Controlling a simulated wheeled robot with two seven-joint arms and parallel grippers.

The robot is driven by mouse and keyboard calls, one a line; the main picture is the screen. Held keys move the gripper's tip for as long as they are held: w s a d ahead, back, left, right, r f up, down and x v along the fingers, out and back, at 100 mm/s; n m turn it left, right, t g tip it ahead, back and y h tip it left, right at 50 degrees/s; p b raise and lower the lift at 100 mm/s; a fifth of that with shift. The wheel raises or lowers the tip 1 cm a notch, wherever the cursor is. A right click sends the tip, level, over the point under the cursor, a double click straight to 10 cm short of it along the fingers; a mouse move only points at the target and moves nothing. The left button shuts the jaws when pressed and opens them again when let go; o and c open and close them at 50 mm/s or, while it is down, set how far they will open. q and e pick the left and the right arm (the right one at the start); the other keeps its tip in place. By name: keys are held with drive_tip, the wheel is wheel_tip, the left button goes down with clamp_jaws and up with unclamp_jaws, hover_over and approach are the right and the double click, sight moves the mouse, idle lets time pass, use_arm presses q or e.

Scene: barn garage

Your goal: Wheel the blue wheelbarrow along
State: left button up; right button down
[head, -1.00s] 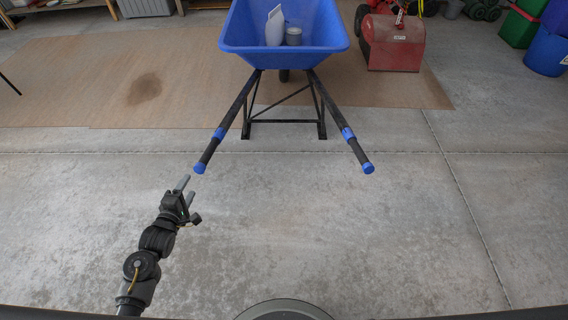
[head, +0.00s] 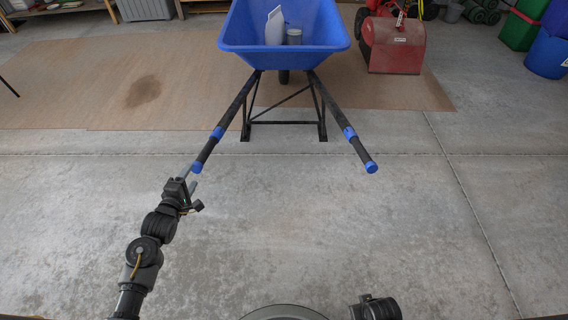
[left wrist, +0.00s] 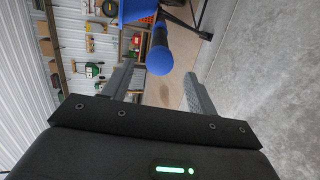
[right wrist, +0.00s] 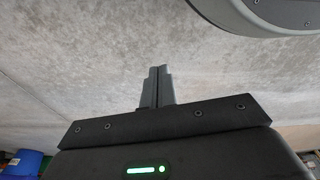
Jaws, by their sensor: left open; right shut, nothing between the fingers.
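The blue wheelbarrow (head: 284,57) stands ahead on its black frame, with two black handles with blue end caps pointing toward me. A white jug (head: 274,26) and a grey can (head: 294,36) sit in its tub. My left gripper (head: 191,178) is open at the end of the left handle (head: 202,157). In the left wrist view the handle's blue cap (left wrist: 159,60) shows between and beyond the open fingers (left wrist: 160,88). My right gripper is shut and empty in the right wrist view (right wrist: 157,86), over bare floor. The right handle (head: 361,152) is free.
A red machine (head: 393,45) stands to the right of the wheelbarrow. Green and blue barrels (head: 547,52) are at the far right. A brown mat (head: 110,85) lies under and left of the wheelbarrow. The near concrete floor (head: 290,220) is clear.

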sight(200, 161)
use_arm(q)
drive_tip(key=b+x, duration=0.3)
drive_tip(key=x, duration=0.4)
drive_tip(key=shift+w+f, duration=0.15)
drive_tip(key=shift+w, duration=0.2)
drive_tip(key=shift+w+d, duration=0.1)
drive_tip(key=shift+w, duration=0.6)
use_arm(e)
wheel_tip(200, 161, up, 9)
drive_tip(key=w, duration=0.2)
drive_tip(key=shift+w+a+f+t, duration=0.2)
drive_tip(key=shift+a+t, duration=0.1)
